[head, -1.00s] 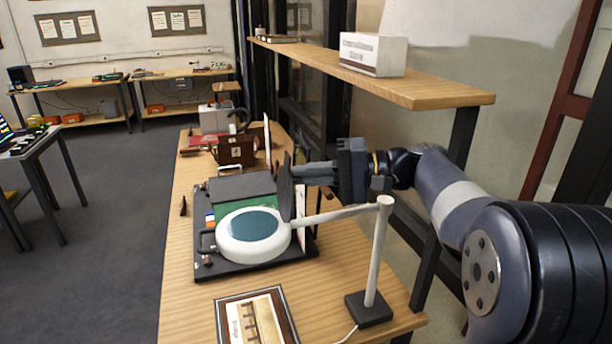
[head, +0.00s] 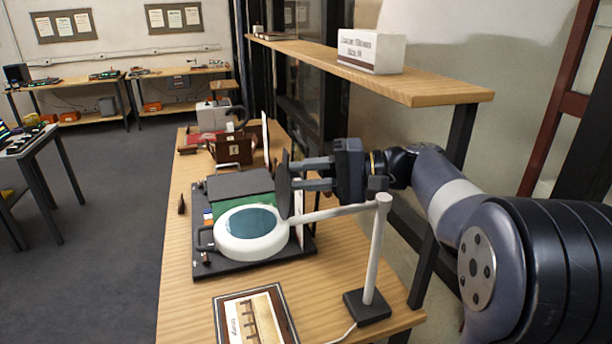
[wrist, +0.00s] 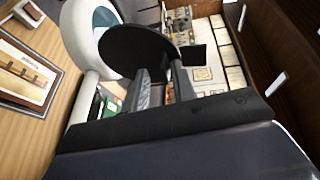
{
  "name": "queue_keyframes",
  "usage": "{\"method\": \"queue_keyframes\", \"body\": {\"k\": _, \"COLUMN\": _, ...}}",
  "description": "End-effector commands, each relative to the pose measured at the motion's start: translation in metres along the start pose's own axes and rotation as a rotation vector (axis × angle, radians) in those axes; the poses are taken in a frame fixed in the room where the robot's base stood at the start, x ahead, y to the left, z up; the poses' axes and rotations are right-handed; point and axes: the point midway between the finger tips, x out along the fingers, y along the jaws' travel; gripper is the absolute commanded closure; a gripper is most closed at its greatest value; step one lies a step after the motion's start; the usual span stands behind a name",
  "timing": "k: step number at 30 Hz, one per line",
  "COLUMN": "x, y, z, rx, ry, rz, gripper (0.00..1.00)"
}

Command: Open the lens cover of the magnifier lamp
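The magnifier lamp (head: 226,243) has a round white head with a bluish lens (head: 252,221), on a thin white arm and post. Its dark round lens cover (head: 284,188) stands up nearly vertical at the right edge of the head, and the lens is uncovered. In the wrist view the cover (wrist: 135,47) is a black disc beside the white lamp head (wrist: 77,38). My gripper (head: 302,174) is right of the cover, with two fingers apart and tips close to its right face. Contact cannot be told. The wrist view shows the gap between the fingers (wrist: 160,76).
A dark board (head: 215,266) lies under the lamp head on the wooden table (head: 188,310). A framed picture (head: 256,318) lies at the front, left of the lamp's black base (head: 367,307). A brown box (head: 232,150) stands behind. A shelf (head: 440,92) with a white box (head: 371,50) runs above right.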

Motion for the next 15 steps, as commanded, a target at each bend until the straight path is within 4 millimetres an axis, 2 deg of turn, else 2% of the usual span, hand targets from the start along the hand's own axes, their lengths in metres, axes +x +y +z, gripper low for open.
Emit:
{"method": "queue_keyframes", "body": {"k": 5, "x": -0.010, "y": 0.000, "z": -0.001, "rx": -0.001, "ry": 0.003, "rz": -0.001, "gripper": 0.75}}
{"method": "queue_keyframes", "body": {"k": 15, "x": -0.074, "y": 0.002, "z": -0.001, "rx": 0.000, "ry": 0.004, "rz": 0.000, "gripper": 0.75}}
